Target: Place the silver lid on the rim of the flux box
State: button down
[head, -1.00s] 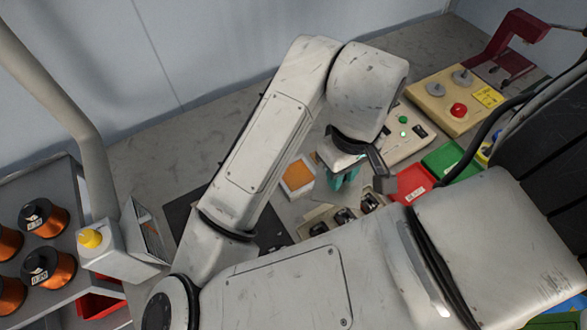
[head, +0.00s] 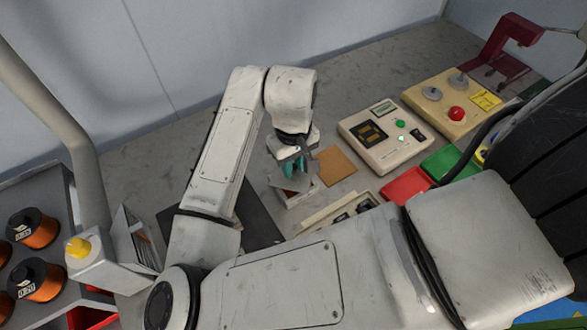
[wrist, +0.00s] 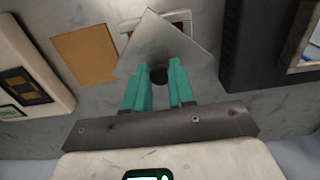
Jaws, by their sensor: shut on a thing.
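The silver lid (wrist: 165,48) is a thin square plate with a dark knob (wrist: 158,75). My gripper (wrist: 158,82) has its teal fingers shut on this knob. In the head view, my gripper (head: 293,167) holds the lid (head: 291,183) over the flux box (head: 297,199), a small pale box. In the wrist view, the lid hides most of the flux box (wrist: 181,17); only parts of its pale rim and a reddish-brown strip show. The lid looks turned at an angle to the box. I cannot tell whether it touches the rim.
A flat orange-brown square (head: 335,166) lies right of the box. A control unit (head: 386,137), a red tray (head: 406,185) and a green tray (head: 450,161) are farther right. A pale holder (head: 338,211) stands close in front. A dark mat (head: 255,226) lies to the left.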

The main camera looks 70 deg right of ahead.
jog(key=shift+f, duration=1.35)
jog(key=shift+f, duration=0.1)
jog(key=shift+f, duration=0.15)
jog(key=c, duration=0.9)
grip_release()
jog(key=shift+c, duration=0.2)
notch_tip(320, 180, up, 12)
jog(key=shift+r, duration=0.25)
